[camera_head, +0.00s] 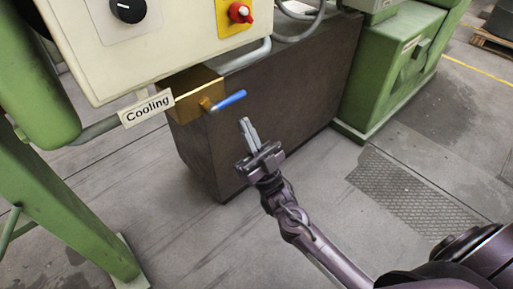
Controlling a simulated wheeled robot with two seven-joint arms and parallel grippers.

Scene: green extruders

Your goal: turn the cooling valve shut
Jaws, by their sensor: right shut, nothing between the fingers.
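The cooling valve is a brass block (196,93) under the cream control box, with a blue lever handle (229,100) pointing right and slightly up. A white "Cooling" label (146,108) hangs just left of it. My right gripper (246,127) is shut and empty. In the picture its fingertips are a little below and right of the blue handle, with a visible gap between them. My left gripper is not in view.
The cream control box (100,60) carries a black knob (128,10) and a red switch on a yellow plate (238,14). A dark brown block (290,85) stands behind the valve. Green machine frames (75,190) stand at the left and back right. Grey floor is open below.

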